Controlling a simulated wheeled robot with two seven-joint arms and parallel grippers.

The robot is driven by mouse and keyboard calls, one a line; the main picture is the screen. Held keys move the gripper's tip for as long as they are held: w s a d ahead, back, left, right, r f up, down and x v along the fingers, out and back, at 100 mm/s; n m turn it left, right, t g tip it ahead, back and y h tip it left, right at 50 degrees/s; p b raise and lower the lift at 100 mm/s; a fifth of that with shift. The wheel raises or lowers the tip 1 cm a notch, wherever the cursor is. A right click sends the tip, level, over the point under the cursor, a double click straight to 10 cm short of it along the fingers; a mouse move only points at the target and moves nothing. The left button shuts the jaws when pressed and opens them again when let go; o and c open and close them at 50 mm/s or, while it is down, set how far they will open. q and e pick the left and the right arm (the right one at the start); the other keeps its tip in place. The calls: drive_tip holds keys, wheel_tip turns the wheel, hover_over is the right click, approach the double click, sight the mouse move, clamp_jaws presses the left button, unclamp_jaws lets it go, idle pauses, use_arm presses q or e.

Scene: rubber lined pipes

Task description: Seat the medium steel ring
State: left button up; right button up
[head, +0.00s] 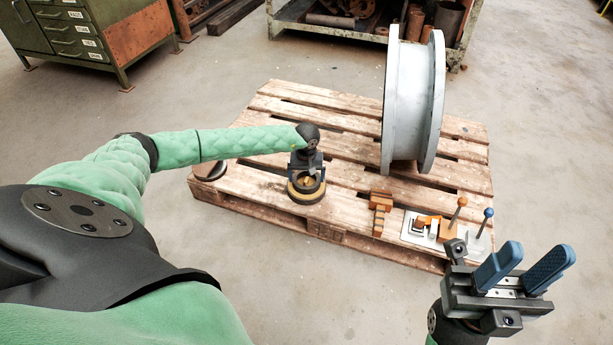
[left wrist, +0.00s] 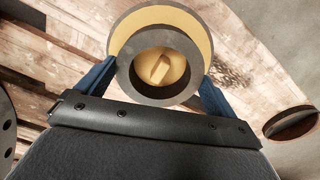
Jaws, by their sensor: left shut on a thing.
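My left gripper (head: 308,172) is over the left part of the pallet, above a round yellow and dark fixture (head: 306,195). In the left wrist view its blue fingers (left wrist: 155,85) are shut on a dark grey steel ring (left wrist: 130,82), one at each side. The ring lies over a yellow disc (left wrist: 203,38), off its centre, with a yellow middle and raised knob (left wrist: 160,68) showing through its hole. I cannot tell whether the ring touches the fixture. My right gripper (head: 520,268) is open and empty, in front of the pallet at the right.
The wooden pallet (head: 290,120) carries a large grey flanged pipe (head: 410,105) at the right. A dark round piece (head: 209,171) lies on its left edge. Brown blocks (head: 380,203) and a white plate (head: 418,240) with orange parts and ball-topped handles sit at the front right.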

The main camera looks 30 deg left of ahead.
use_arm(q)
drive_tip(key=shift+f, duration=0.1)
drive_tip(key=o, duration=0.9)
drive_tip(key=shift+c, duration=0.2)
